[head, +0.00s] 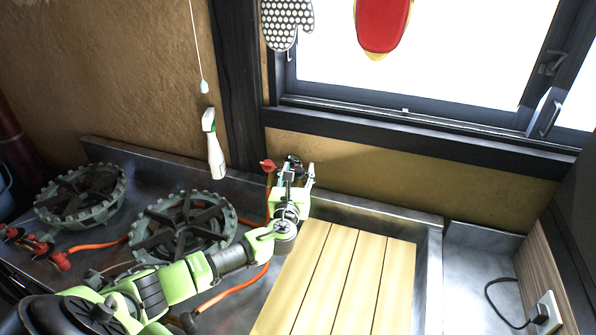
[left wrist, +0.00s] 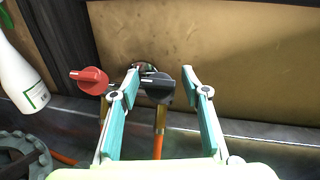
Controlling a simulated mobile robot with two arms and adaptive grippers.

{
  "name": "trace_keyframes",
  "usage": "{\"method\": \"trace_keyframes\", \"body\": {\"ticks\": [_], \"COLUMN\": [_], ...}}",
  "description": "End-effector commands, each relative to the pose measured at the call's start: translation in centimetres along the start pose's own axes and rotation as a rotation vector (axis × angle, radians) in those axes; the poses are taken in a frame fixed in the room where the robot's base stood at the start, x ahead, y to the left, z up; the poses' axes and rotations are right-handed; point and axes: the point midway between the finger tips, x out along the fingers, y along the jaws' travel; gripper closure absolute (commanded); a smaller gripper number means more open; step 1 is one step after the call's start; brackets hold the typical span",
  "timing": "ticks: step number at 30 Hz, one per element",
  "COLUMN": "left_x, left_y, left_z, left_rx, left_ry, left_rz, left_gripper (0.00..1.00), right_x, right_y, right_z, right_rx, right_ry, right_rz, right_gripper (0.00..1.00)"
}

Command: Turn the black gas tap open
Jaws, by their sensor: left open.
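The black gas tap (left wrist: 159,87) is on the wall side, above a brass pipe with an orange hose. In the left wrist view it shows between the two fingers of my left gripper (left wrist: 161,74), closer to the left finger. The gripper is open, with a gap to the right of the tap; I cannot tell whether the left finger touches it. A red tap (left wrist: 90,80) is just left of the black one, outside the fingers. In the head view my left gripper (head: 293,172) hides most of the black tap, and the red tap (head: 267,166) shows beside it. My right gripper is not in view.
Two gas burners (head: 183,226) (head: 82,195) stand on the metal counter at left. A spray bottle (head: 213,146) is left of the taps. Slatted wooden boards (head: 335,280) lie under and right of my arm. An orange hose (head: 240,287) runs across the counter.

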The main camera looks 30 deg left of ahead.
Motion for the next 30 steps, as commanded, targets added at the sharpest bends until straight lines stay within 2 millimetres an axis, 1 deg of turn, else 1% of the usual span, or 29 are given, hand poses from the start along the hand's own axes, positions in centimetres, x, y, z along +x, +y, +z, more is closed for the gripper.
{"method": "trace_keyframes", "body": {"ticks": [6, 7, 8, 9, 10, 11, 22, 30], "left_x": [0.02, 0.02, 0.02, 0.01, 0.01, 0.01, 0.00, 0.02], "left_y": [0.01, 0.01, 0.02, 0.02, 0.01, 0.01, -0.07, -0.23], "left_z": [-0.02, -0.02, -0.02, -0.02, -0.01, -0.01, 0.05, 0.17], "left_rx": [0.000, 0.000, 0.000, 0.000, 0.000, 0.000, -0.024, -0.127], "left_ry": [0.000, 0.000, 0.000, 0.000, 0.000, 0.000, 0.002, 0.013], "left_rz": [0.000, 0.000, 0.000, 0.000, 0.000, 0.000, 0.028, 0.149], "left_gripper": [0.58, 0.63, 0.71, 0.81, 0.89, 0.94, 0.94, 0.94], "right_x": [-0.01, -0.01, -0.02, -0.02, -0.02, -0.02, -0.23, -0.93], "right_y": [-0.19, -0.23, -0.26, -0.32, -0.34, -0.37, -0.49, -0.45], "right_z": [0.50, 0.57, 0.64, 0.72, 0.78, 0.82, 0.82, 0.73], "right_rx": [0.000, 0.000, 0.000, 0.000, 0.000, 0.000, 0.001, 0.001], "right_ry": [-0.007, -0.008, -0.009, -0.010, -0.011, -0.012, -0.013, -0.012], "right_rz": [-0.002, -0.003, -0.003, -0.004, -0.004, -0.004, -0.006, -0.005], "right_gripper": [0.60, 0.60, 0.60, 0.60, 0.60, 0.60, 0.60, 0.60]}}
